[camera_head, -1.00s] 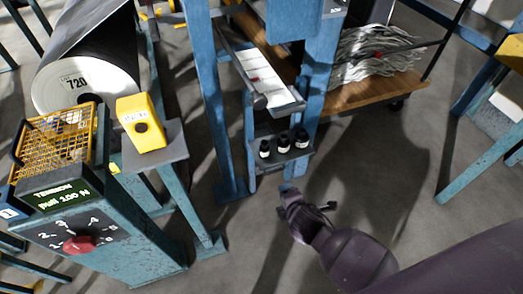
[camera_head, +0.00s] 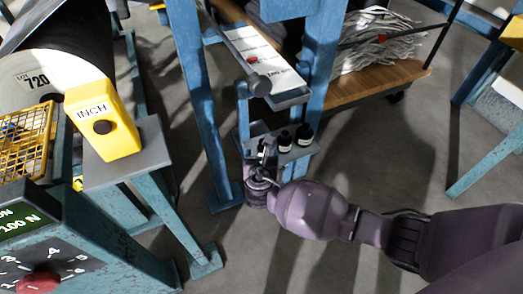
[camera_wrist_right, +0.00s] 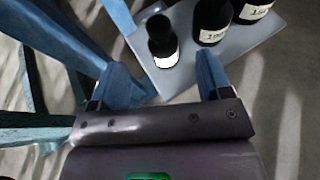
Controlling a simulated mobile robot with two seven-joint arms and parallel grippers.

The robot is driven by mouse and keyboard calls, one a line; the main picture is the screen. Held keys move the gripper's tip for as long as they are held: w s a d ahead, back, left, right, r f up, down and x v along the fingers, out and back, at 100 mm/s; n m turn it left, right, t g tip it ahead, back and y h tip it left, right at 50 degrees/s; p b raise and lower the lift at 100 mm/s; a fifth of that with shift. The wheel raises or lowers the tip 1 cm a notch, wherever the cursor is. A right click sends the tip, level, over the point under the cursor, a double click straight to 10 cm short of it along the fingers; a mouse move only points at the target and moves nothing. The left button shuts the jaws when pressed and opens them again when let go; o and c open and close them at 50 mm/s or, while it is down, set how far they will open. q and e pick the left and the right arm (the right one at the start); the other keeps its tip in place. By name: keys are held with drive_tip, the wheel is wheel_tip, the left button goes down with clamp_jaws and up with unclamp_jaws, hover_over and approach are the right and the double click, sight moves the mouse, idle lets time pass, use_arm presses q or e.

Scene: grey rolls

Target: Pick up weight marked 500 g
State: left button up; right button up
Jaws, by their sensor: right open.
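Three black weights with white labels stand upright in a row on a small grey shelf (camera_wrist_right: 250,45). In the right wrist view they are the left, smallest weight (camera_wrist_right: 162,45), the middle weight (camera_wrist_right: 211,22) and the right weight (camera_wrist_right: 252,10). I cannot read which one is marked 500 g. The head view also shows the middle weight (camera_head: 284,141) and the right weight (camera_head: 304,134); my right gripper (camera_head: 261,160) partly hides the left one. My right gripper's blue fingers (camera_wrist_right: 163,78) are open and empty, with the left weight just beyond the gap between them. My left gripper is out of view.
Blue posts (camera_head: 205,110) flank the shelf. A grey tray with a white printed strip (camera_head: 262,50) and a round-ended bar hang above it. A yellow INCH button box (camera_head: 103,120) is on the left, a wooden cart shelf (camera_head: 375,85) on the right.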

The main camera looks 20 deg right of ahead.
sight(263, 148)
drive_tip(key=shift+w+d+f+b, duration=0.2)
drive_tip(key=shift+w+d+f, duration=0.05)
drive_tip(key=shift+w+f, duration=0.2)
drive_tip(key=shift+w+d+f+b, duration=0.2)
drive_tip(key=shift+w+d+f, duration=0.05)
drive_tip(key=shift+w+f, duration=0.2)
drive_tip(key=shift+w+d, duration=0.2)
drive_tip(key=shift+w, duration=0.25)
drive_tip(key=b+x, duration=0.3)
drive_tip(key=x, duration=0.1)
drive_tip(key=shift+w+d, duration=0.15)
drive_tip(key=shift+w+d+r, duration=0.15)
drive_tip(key=shift+w, duration=0.25)
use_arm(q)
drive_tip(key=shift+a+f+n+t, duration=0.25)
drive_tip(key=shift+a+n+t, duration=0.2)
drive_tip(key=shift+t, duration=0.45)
use_arm(e)
drive_tip(key=c, duration=1.3)
